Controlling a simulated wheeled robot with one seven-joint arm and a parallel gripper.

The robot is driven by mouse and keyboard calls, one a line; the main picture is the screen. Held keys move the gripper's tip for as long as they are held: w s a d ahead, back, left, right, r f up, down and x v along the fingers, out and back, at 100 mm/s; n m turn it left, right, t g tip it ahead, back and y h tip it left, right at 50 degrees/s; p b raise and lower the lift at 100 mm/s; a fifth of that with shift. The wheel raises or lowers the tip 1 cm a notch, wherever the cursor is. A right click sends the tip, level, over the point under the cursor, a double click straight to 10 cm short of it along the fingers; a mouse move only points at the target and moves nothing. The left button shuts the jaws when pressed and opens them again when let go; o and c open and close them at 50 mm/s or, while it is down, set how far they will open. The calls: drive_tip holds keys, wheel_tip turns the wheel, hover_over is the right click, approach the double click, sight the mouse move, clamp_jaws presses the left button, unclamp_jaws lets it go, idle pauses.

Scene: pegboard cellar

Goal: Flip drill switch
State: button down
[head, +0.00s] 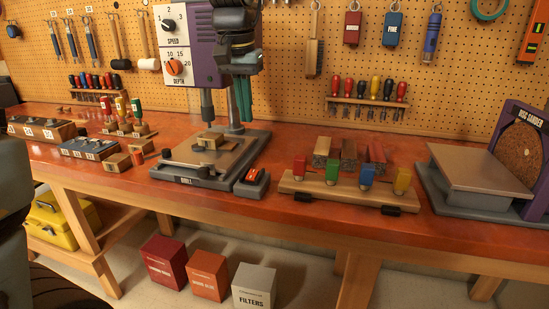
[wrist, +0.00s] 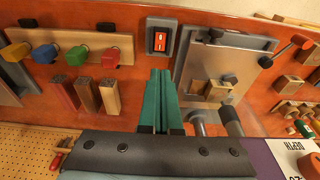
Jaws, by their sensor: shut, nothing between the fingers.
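The drill press (head: 201,45) stands at the centre of the bench. The drill switch is a red rocker (head: 256,175) on a small grey box at the base's right front corner. In the wrist view the drill switch (wrist: 160,40) shows in a dark frame, just beyond my fingertips. I cannot tell which way the rocker is tilted. My gripper (head: 243,120) points down with teal fingers together and empty, above the switch and apart from it. The fingers also show in the wrist view (wrist: 160,73).
Right of the switch, a wooden board (head: 335,192) holds several coloured blocks, with bars (head: 348,152) behind it. A disc sander (head: 480,168) stands further right. Left of the drill are small wooden blocks (head: 118,162) and racks. A pegboard with tools rises behind.

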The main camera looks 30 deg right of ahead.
sight(253, 171)
idle(0.3)
drive_tip(key=f+p, duration=0.1)
drive_tip(key=f, duration=0.3)
drive_tip(key=w+d+f+p, duration=0.1)
drive_tip(key=f, duration=0.4)
drive_tip(key=f+p, duration=0.1)
drive_tip(key=f, duration=0.3)
drive_tip(key=shift+w+d+f, duration=0.3)
drive_tip(key=shift+w+f, duration=0.1)
